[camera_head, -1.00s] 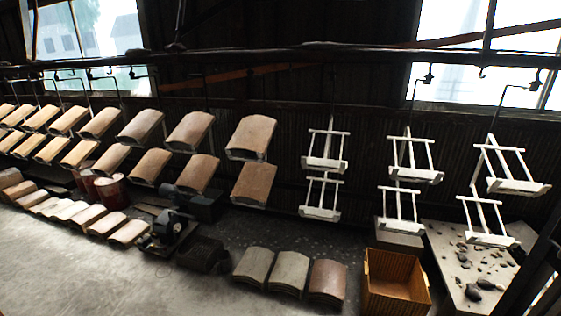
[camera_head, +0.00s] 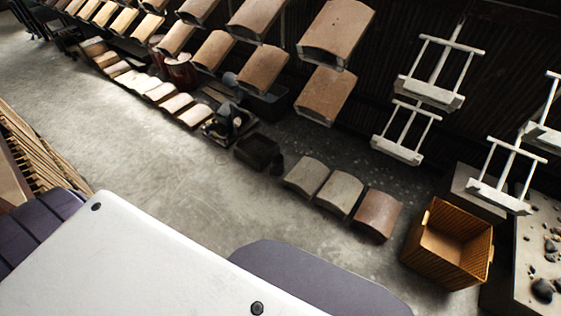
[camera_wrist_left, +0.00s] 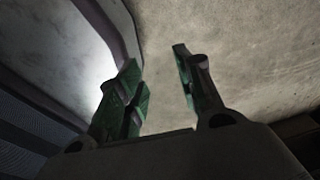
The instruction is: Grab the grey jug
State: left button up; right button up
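I cannot make out a grey jug in either view. My left gripper (camera_wrist_left: 156,65) shows in the left wrist view with its two dark green fingers apart and nothing between them. Bare concrete floor (camera_wrist_left: 240,50) lies beyond the fingers. Neither gripper shows in the head view, and my right gripper is not in view.
A yellow-brown crate (camera_head: 417,236) stands on the floor at right, beside curved tiles (camera_head: 340,193). Tiles (camera_head: 337,30) and empty white hangers (camera_head: 432,92) hang behind. Dark machinery (camera_head: 228,124) sits mid-floor. Wooden slats (camera_head: 30,150) are at far left. Open floor lies between.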

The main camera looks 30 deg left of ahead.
aim_at(277, 168)
jog(key=i+j, duration=0.3)
jog(key=j, duration=0.15)
jog(key=i+j+z, duration=0.1)
jog(key=i+j, duration=0.5)
jog(key=j, duration=0.3)
jog(key=l+z, duration=0.05)
